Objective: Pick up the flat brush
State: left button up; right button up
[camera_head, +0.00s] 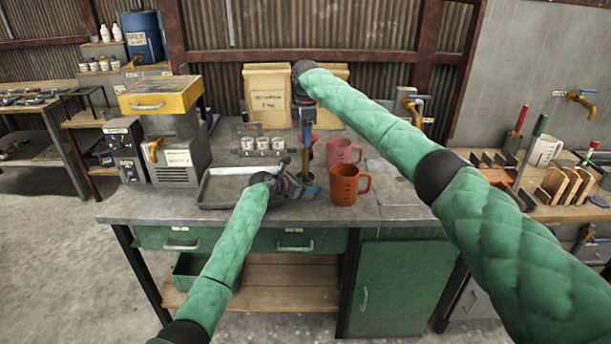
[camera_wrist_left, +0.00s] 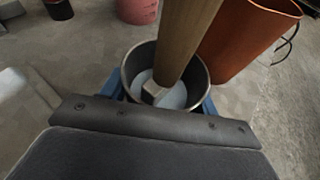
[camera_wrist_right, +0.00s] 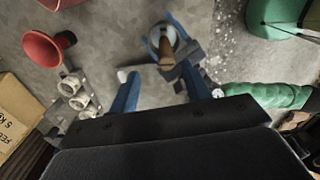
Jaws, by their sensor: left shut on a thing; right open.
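The flat brush stands in a metal cup, its wooden handle (camera_wrist_left: 187,35) pointing up; its bristles are hidden inside. The handle also shows from above in the right wrist view (camera_wrist_right: 165,48). The metal cup (camera_wrist_left: 133,72) has a pale inside. My left gripper (camera_head: 308,190) is shut on the cup, with blue fingers on both sides of it at the workbench. My right gripper (camera_head: 306,118) points down above the cup. Its two blue fingers are apart and empty in the right wrist view (camera_wrist_right: 160,74), with the handle beyond their tips.
An orange jug (camera_head: 345,187) stands close to the cup's right, with a pink jug (camera_head: 342,152) behind it. A grey tray (camera_head: 222,203) lies to the left. A red funnel (camera_wrist_right: 43,52) is near my right gripper.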

aim_at(306, 161)
notch_tip(306, 161, down, 5)
jog(key=shift+d+r, duration=0.1)
jog(key=f, duration=0.2)
jog(key=s+f, duration=0.1)
jog(key=f, duration=0.1)
jog(key=shift+f, duration=0.1)
jog(key=shift+w+f, duration=0.1)
jog(key=shift+f, duration=0.45)
grip_shut()
